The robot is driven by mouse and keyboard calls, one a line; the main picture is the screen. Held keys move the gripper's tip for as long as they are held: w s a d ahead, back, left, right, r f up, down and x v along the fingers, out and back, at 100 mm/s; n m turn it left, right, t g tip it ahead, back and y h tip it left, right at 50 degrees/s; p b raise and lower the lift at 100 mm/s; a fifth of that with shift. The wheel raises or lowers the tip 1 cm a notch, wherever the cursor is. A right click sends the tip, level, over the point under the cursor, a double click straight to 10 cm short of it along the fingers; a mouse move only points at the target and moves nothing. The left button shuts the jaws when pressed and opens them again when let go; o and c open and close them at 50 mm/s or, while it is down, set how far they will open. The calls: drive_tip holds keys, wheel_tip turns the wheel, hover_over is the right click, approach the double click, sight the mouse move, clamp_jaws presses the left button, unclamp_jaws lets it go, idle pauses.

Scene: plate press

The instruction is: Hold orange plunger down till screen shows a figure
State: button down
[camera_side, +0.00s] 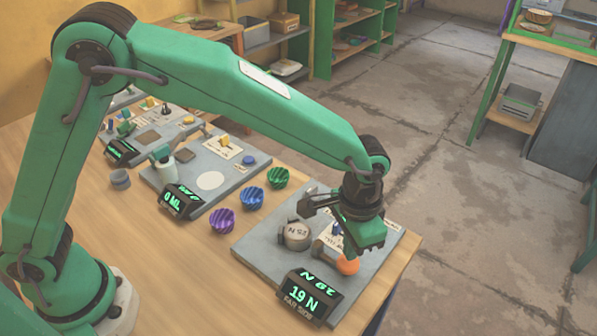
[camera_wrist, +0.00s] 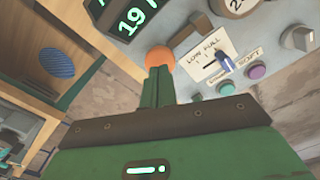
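The orange plunger (camera_side: 347,266) is a round knob on the right grey plate (camera_side: 262,240), behind the screen block. In the wrist view the orange plunger (camera_wrist: 160,58) is right at my fingertips. My gripper (camera_side: 345,253) points down over it. In the wrist view its fingers (camera_wrist: 158,74) lie together, shut, with nothing visible between them. The tips seem to touch the knob; how far it is pressed I cannot tell.
A grey round piece marked 25 N (camera_side: 297,236) stands close left of my gripper. A LOW–FULL card with a blue slider (camera_wrist: 226,64) and a purple button (camera_wrist: 257,72) are near the plunger. Purple (camera_side: 222,220), blue and green bowls stand left of the plate.

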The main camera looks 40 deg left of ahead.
drive_tip(key=shift+r, duration=0.9)
drive_tip(key=shift+w+a+r, duration=0.1)
drive_tip(key=shift+a+r, duration=0.3)
drive_tip(key=shift+a, duration=0.05)
drive_tip(key=s+a+r+n+t+h, duration=0.1)
drive_tip(key=s+a+r, duration=0.1)
drive_tip(key=a+r, duration=0.55)
drive_tip(key=s+a+r+n+t, duration=0.15)
drive_tip(key=a+r, duration=0.35)
drive_tip(key=a, duration=0.5)
drive_tip(key=s+a+r+n+t+y, duration=0.1)
drive_tip(key=s+a+n+t, duration=0.2)
drive_tip(key=s+a, duration=0.9)
drive_tip(key=shift+s+a+r, duration=0.15)
drive_tip(key=shift+a+r, duration=0.25)
drive_tip(key=shift+a, duration=0.15)
drive_tip(key=shift+n, duration=0.25)
